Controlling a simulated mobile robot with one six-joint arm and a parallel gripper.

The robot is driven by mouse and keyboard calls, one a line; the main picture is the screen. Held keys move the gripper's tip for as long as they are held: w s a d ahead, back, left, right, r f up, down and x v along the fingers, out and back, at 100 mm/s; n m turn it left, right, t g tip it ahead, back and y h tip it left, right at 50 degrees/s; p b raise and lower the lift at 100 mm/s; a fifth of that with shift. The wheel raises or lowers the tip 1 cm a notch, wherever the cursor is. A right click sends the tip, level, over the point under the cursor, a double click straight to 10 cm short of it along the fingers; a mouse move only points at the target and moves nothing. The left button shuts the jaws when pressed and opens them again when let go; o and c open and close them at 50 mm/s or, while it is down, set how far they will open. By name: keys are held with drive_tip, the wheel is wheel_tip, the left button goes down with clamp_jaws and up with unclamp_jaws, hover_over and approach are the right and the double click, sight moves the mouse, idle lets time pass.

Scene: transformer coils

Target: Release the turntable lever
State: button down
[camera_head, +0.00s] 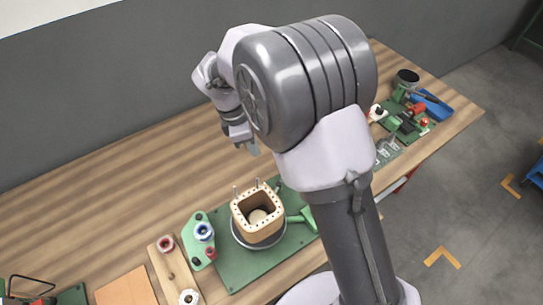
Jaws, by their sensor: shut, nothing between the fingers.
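The turntable (236,240) is a round grey disc on a green base plate (232,275), partly under a square, hollow tan coil former (259,232) with holes along its rim. A green lever (304,216) sticks out on the right side of the turntable, close to my arm. My arm partly covers the plate on that side. My gripper (254,150) is shut and empty, above the bench and beyond the former, apart from the lever.
A green holder with a blue-and-white spool (203,232) and a wooden strip with spools (172,272) stand left of the turntable. Green fixtures and a blue tray (432,106) lie at the bench's right end. The bench's back left is clear.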

drive_tip(key=b+x, duration=0.4)
drive_tip(key=x, duration=0.5)
drive_tip(key=shift+f, duration=0.2)
drive_tip(key=d, duration=0.2)
drive_tip(key=d+b, duration=0.1)
drive_tip(key=shift+w+d+f, duration=0.15)
drive_tip(key=shift+w+d, duration=0.05)
drive_tip(key=shift+w, duration=0.1)
drive_tip(key=shift+w+d, duration=0.1)
drive_tip(key=shift+d, duration=0.25)
drive_tip(key=shift+d+r+m+p, duration=0.2)
drive_tip(key=shift+d+m+p, duration=0.05)
drive_tip(key=shift+m+p, duration=0.4)
drive_tip(key=m+p, duration=0.1)
drive_tip(key=d+m+g+p, duration=0.1)
drive_tip(key=m, duration=0.1)
drive_tip(key=shift+d+r+p, duration=0.1)
drive_tip(key=shift+p, duration=0.25)
drive_tip(key=m, duration=0.1)
drive_tip(key=d+m+p, duration=0.1)
drive_tip(key=shift+s+m+g, duration=0.2)
drive_tip(key=shift+m+g, duration=0.1)
drive_tip(key=shift+m, duration=0.05)
drive_tip(key=shift+s+d+m+g+y+p, duration=0.15)
drive_tip(key=shift+s+d+m+y+p, duration=0.15)
drive_tip(key=shift+m, duration=0.55)
drive_tip(key=shift+s+d+m+g+y+p, duration=0.15)
drive_tip(key=shift+m+p, duration=0.2)
drive_tip(key=shift+m, duration=0.5)
drive_tip(key=shift+w, duration=0.1)
